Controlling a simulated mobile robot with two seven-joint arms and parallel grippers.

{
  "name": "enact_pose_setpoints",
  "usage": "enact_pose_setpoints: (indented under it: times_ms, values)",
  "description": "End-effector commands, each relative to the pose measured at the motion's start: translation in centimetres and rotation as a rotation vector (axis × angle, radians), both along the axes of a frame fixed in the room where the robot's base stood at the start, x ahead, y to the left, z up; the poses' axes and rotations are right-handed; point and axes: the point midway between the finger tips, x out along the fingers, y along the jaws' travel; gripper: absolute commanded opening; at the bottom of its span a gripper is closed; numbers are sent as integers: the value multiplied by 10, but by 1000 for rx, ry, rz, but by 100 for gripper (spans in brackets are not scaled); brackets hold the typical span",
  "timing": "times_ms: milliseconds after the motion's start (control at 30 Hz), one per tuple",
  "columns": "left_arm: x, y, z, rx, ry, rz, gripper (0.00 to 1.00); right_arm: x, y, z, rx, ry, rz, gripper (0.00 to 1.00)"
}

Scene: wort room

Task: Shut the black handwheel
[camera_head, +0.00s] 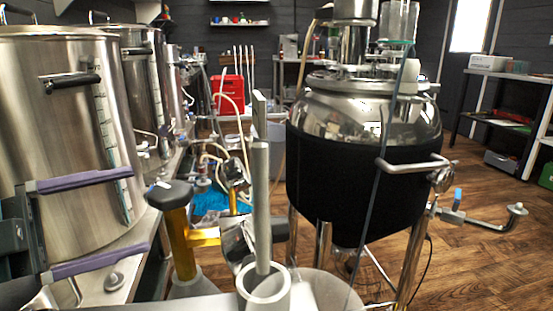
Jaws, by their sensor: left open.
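The black handwheel (170,194) is a dark round knob with a pale mark on top. It sits on the upright brass-yellow stem of a valve (184,244) in the lower middle of the head view. My left gripper (140,210) comes in from the left with two purple-padded fingers, one above the other. It is open, with nothing seen between the fingers. Its fingertips point right and end just left of the handwheel and stem in the picture; I cannot tell if they touch. My right gripper is not in view.
A large steel kettle (55,130) stands behind my left gripper. A grey upright rod (261,200) stands right of the valve. A steel tank with a black jacket (350,180) fills the centre right. A red crate (228,93) is farther back. Wooden floor (480,255) is open at right.

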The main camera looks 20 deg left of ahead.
Motion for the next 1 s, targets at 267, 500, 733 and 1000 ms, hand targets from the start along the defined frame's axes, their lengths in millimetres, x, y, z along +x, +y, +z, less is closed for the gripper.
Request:
enact_pose_setpoints:
  times_ms: [267,500,733,1000]
  values:
    - [-2,-2,8,-614,494,116,97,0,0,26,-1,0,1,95]
    - [3,-3,6,-771,603,144,97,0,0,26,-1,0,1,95]
    - [36,-24,6,-772,599,140,97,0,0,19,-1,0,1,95]
    - [73,-47,5,-770,602,141,97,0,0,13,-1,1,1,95]
